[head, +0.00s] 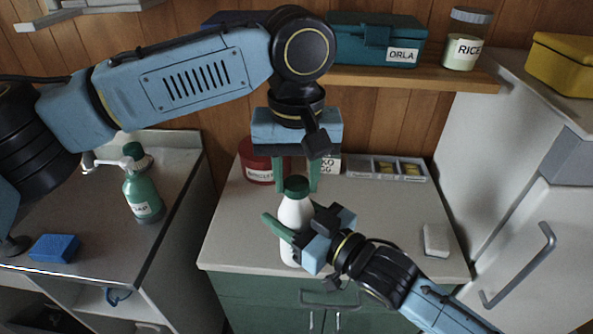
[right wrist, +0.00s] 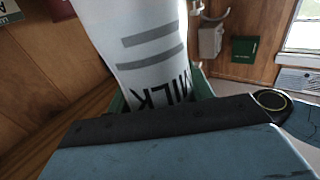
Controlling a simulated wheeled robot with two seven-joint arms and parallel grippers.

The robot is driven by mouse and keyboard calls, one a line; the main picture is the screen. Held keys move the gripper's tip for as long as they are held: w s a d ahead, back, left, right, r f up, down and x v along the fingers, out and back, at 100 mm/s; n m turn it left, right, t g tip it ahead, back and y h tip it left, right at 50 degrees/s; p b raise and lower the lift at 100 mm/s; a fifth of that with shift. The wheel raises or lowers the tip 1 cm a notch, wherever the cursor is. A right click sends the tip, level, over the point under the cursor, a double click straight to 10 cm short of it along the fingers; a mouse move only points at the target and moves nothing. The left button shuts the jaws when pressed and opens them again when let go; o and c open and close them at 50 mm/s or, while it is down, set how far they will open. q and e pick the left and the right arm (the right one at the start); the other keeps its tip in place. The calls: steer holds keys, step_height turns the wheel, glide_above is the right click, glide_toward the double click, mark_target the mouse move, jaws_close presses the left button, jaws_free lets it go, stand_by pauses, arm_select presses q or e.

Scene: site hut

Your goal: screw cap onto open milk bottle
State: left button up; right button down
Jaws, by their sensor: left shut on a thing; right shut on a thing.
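The white milk bottle (head: 291,217) stands upright near the front of the worktop. In the right wrist view the bottle (right wrist: 150,50) shows MILK lettering and grey bands. A dark green cap (head: 295,185) sits at the top of the bottle; whether it is threaded on cannot be told. My left gripper (head: 296,187) comes from above, pointing down, its green fingers shut on the cap. My right gripper (head: 291,232) comes from the lower right and is shut around the bottle's body. The bottle's right side is partly hidden by it.
Behind the bottle on the worktop (head: 228,240) are a red tin (head: 256,163) and a grey divided tray (head: 386,168). A white block (head: 436,240) lies at right. A green soap bottle (head: 143,196) and blue sponge (head: 54,248) are left. A shelf (head: 400,76) hangs above.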

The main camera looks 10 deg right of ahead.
arm_select(q)
steer(key=m, duration=1.9)
steer(key=shift+w+m, duration=0.15)
steer(key=shift+m, duration=0.15)
steer(key=m, duration=1.2)
steer(key=shift+w, duration=0.1)
steer(key=m, duration=0.5)
steer(key=shift+m, duration=0.4)
steer(key=m, duration=0.5)
steer(key=shift+d+f, duration=0.1)
steer(key=m, duration=0.6)
